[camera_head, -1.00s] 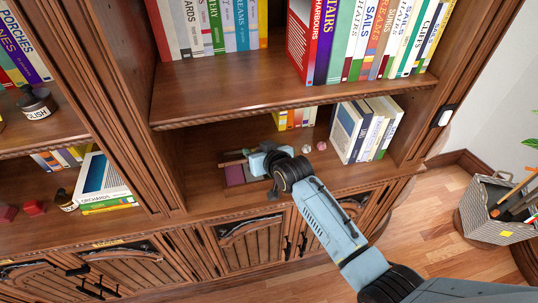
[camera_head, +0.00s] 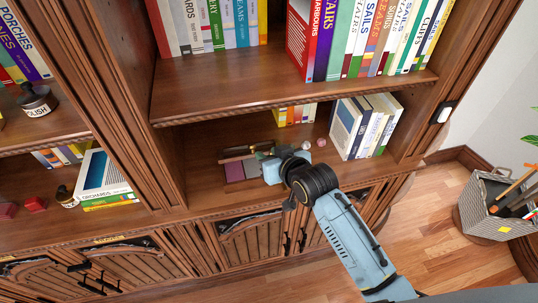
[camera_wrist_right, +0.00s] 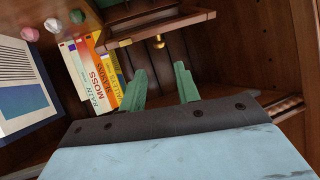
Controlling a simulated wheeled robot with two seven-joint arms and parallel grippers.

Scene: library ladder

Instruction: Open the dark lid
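A small box with purple-lined compartments (camera_head: 235,172) lies on the lower middle shelf in the head view. A dark brown lid-like piece (camera_head: 236,154) shows along its back edge and seems raised, though its exact angle is hard to tell. In the right wrist view a brown wooden piece with a gold edge and small brass fittings (camera_wrist_right: 165,24) stands beyond the fingertips. My right gripper (camera_head: 263,155) is just right of the box. Its two green fingers (camera_wrist_right: 160,76) are apart with nothing between them. My left gripper is not in view.
White-spined books (camera_head: 362,128) stand right of my right gripper. Smaller colourful books (camera_head: 294,115) are behind it, and also show in the wrist view (camera_wrist_right: 92,72). A pink ball (camera_head: 321,142) lies nearby. The shelf above (camera_head: 290,95) overhangs this space.

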